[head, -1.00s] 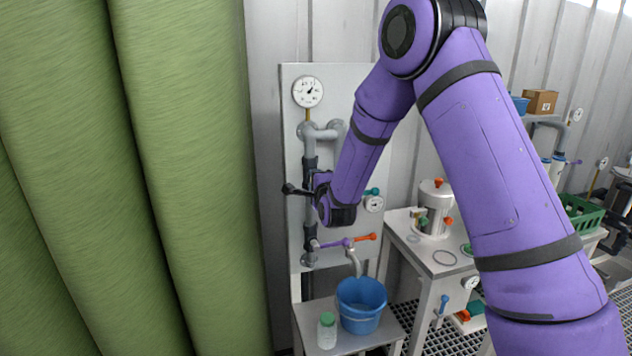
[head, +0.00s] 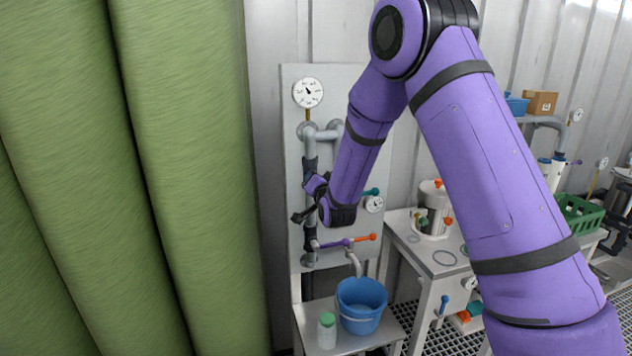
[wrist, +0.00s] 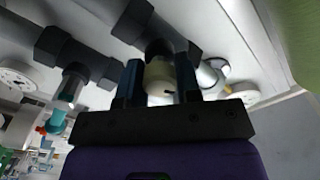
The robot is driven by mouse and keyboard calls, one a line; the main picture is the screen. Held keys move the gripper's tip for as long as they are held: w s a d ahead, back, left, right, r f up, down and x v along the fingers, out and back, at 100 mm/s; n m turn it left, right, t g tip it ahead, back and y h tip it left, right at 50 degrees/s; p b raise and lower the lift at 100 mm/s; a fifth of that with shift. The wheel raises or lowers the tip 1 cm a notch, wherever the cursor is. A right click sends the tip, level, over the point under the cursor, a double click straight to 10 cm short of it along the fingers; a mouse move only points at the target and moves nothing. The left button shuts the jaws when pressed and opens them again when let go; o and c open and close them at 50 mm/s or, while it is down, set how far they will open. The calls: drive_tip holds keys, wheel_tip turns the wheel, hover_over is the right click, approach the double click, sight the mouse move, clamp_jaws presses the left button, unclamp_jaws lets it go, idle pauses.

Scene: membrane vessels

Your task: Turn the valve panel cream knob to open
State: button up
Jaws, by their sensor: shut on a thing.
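The cream knob (wrist: 158,76) sits between the two dark blue fingers of my gripper (wrist: 160,72) in the wrist view, on a dark grey pipe fitting. My gripper is shut on it from both sides. In the head view my gripper (head: 307,208) is at the left pipe run of the pale valve panel (head: 345,82), rolled at a slant. The knob is hidden there behind the gripper and wrist. How far the knob is turned cannot be read directly.
Below on the panel are a purple lever (head: 334,244) and an orange lever (head: 366,237). A round gauge (head: 308,92) is at the top. A blue bucket (head: 361,308) and a green-capped bottle (head: 327,331) stand beneath. A green curtain (head: 190,180) fills the left.

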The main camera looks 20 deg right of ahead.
drive_tip(key=n, duration=0.3)
drive_tip(key=shift+f+n, duration=0.1)
drive_tip(key=shift+n, duration=0.3)
drive_tip(key=n, duration=0.3)
drive_tip(key=shift+n, duration=0.3)
drive_tip(key=n, duration=0.3)
drive_tip(key=shift+a+n, duration=0.1)
drive_tip(key=shift+n, duration=2.1)
drive_tip(key=o, duration=0.9)
